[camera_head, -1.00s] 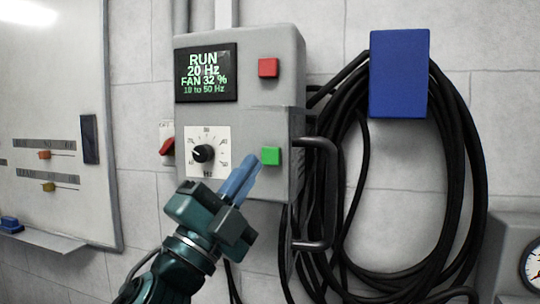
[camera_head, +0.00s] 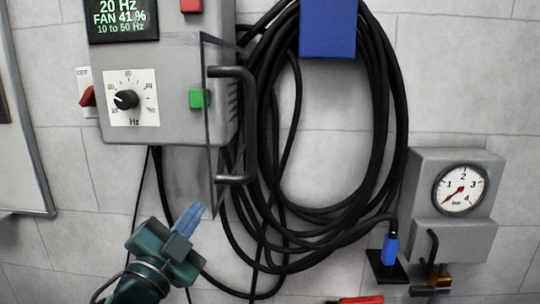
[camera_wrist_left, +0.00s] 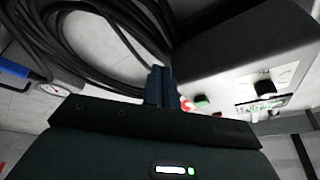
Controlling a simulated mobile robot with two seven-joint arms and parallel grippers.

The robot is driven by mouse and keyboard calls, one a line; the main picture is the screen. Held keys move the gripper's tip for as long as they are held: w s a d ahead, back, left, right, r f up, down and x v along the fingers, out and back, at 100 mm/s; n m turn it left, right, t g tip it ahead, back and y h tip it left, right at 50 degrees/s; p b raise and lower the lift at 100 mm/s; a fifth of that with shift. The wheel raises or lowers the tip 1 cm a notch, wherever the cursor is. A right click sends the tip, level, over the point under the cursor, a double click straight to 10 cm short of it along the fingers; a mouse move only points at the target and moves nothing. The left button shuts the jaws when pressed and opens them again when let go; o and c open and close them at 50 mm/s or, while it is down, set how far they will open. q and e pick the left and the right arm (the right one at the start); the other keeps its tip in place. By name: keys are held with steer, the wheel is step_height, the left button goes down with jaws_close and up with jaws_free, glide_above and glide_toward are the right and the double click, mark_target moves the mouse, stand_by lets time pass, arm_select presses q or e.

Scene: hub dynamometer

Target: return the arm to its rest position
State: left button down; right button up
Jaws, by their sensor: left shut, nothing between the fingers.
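My left gripper (camera_head: 188,219) is shut and empty, its blue fingers together, below the grey control box (camera_head: 176,125). In the left wrist view its fingers (camera_wrist_left: 160,85) point toward the wall, with the box (camera_wrist_left: 235,55) at the right. The box carries a black dial knob (camera_head: 126,99), a green button (camera_head: 197,98), a red button (camera_head: 191,5) and a display (camera_head: 122,20) reading 20 Hz, FAN 41 %, 10 to 50 Hz. The gripper touches none of these in view. My right gripper is not in view.
A black handle (camera_head: 250,125) and clear panel edge stick out at the box's right. Coiled black hose (camera_head: 385,110) hangs from a blue bracket (camera_head: 328,28). A gauge unit (camera_head: 453,240) is at the right. A red switch (camera_head: 88,96) is left of the box.

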arm_select(q)
steer(key=s+f+n+g+y, duration=0.1)
steer(key=s+f+n+g, duration=0.2)
steer(key=f, duration=1)
steer(key=s+f+n+g+y, duration=0.2)
steer(key=s+f+n+g, duration=0.15)
steer(key=f, duration=0.95)
steer(key=s+f+n+g, duration=0.4)
steer(key=s+f, duration=1.1)
steer(key=f, duration=0.1)
steer(key=shift+a, duration=0.15)
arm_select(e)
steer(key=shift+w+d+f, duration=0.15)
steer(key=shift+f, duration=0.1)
arm_select(q)
steer(key=shift+w+r+n+y, duration=0.1)
steer(key=shift+n+y, duration=0.15)
steer(key=shift+y, duration=0.05)
